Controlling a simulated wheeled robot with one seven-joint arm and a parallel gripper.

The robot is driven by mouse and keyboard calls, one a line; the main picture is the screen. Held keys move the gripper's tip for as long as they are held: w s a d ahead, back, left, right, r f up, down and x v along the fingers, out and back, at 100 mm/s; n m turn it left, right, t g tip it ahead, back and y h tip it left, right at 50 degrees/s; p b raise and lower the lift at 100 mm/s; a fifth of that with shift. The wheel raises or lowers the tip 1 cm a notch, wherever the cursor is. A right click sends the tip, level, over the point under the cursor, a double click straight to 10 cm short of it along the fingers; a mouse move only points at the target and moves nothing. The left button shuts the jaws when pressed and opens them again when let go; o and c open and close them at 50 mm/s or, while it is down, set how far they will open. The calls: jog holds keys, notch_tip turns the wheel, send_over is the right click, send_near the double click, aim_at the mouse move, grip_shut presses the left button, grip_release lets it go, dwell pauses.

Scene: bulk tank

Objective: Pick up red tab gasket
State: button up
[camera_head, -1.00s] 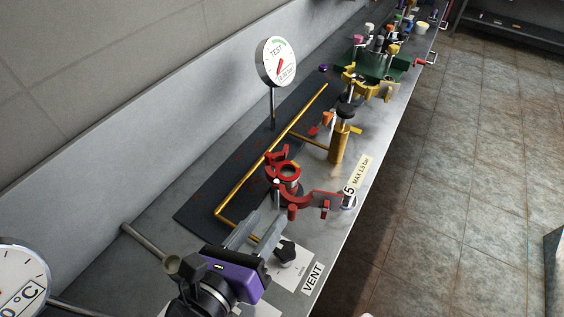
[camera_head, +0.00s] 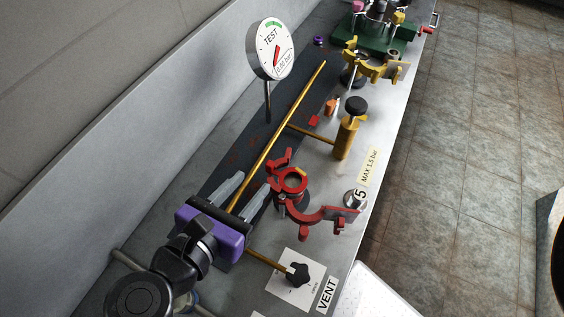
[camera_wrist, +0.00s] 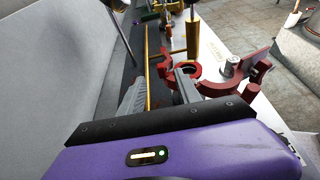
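A small flat red piece (camera_head: 314,120) lies near the right edge of the dark mat, beside the gold pipe's side branch. It may be the red tab gasket, but it is too small to tell. A red clamp (camera_head: 322,215) with open curved jaws stands nearer, with a red ring (camera_head: 291,180) at its left. My gripper (camera_head: 251,186) is open and empty over the mat, left of the red ring and well short of the small red piece. In the wrist view my gripper's fingers (camera_wrist: 160,85) are apart, with the red ring (camera_wrist: 210,70) just right of them.
A gold pipe (camera_head: 287,112) runs along the mat below my fingers. A test gauge (camera_head: 270,50) stands on a post at the back. A gold cylinder with a black knob (camera_head: 347,138), an orange piece (camera_head: 331,107) and a yellow clamp (camera_head: 372,66) stand farther off. A black vent knob (camera_head: 298,272) is near.

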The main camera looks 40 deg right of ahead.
aim_at(269, 164)
jog(key=p+x, duration=0.2)
jog(key=x, duration=0.3)
jog(key=shift+w+d, duration=0.1)
jog(key=shift+d, duration=0.3)
jog(key=shift+w+d+f, duration=0.15)
jog(key=shift+d+f, duration=0.1)
jog(key=shift+d, duration=0.15)
grip_shut()
